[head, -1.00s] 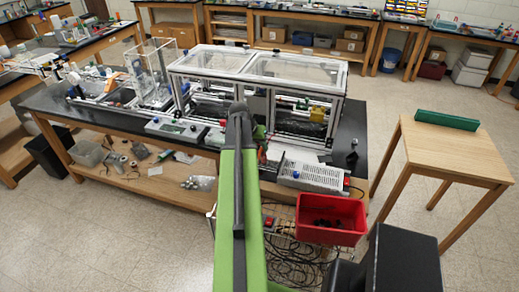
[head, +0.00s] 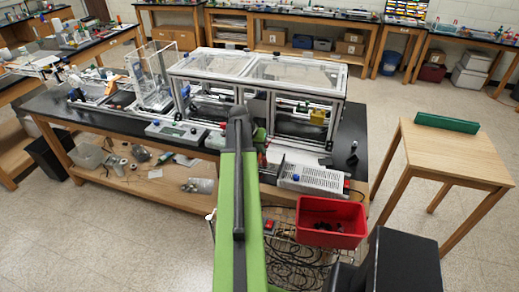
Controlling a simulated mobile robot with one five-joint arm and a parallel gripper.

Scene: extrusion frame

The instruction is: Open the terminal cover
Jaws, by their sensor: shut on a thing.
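The extrusion frame (head: 343,97) stands on the black bench top, with clear panels on top and small yellow and green parts inside. I cannot pick out the terminal cover for certain. My green arm reaches up the middle of the view to the front of the frame. It hides part of the frame's front and the bench edge there. My gripper's jaws are hidden behind the arm, so I cannot see what they touch.
A white perforated box (head: 312,178) sits at the bench's front right, above a red bin (head: 331,240) with dark items. Loose cables hang below. A wooden table (head: 455,160) with a green block (head: 447,123) stands right. Floor is clear between it and the bench.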

